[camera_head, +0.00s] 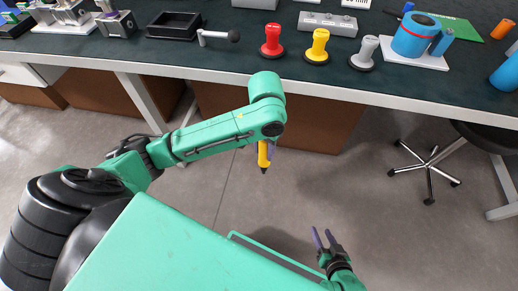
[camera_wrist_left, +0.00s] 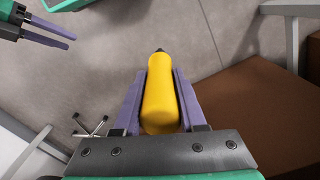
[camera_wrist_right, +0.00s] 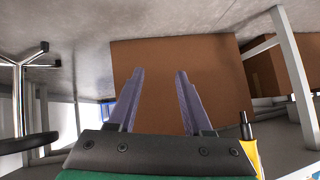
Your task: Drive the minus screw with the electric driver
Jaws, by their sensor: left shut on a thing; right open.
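My left gripper (camera_wrist_left: 162,95) is shut on a yellow electric driver (camera_wrist_left: 162,100) with a dark tip. In the head view the driver (camera_head: 263,154) hangs tip down below the left wrist, in front of the bench and clear of it. The driver also shows at the lower right of the right wrist view (camera_wrist_right: 250,155). My right gripper (camera_head: 322,238) is open and empty, low over the floor, to the right of the driver. Its purple fingers stand apart in the right wrist view (camera_wrist_right: 160,75). I cannot make out the minus screw in any view.
The dark bench top (camera_head: 225,57) carries red (camera_head: 272,40), yellow (camera_head: 318,45) and grey (camera_head: 365,52) knobbed pieces, a black tray (camera_head: 174,24), a grey block (camera_head: 328,23) and a blue cylinder (camera_head: 412,38). A stool (camera_head: 430,162) stands at right. Open floor lies before the bench.

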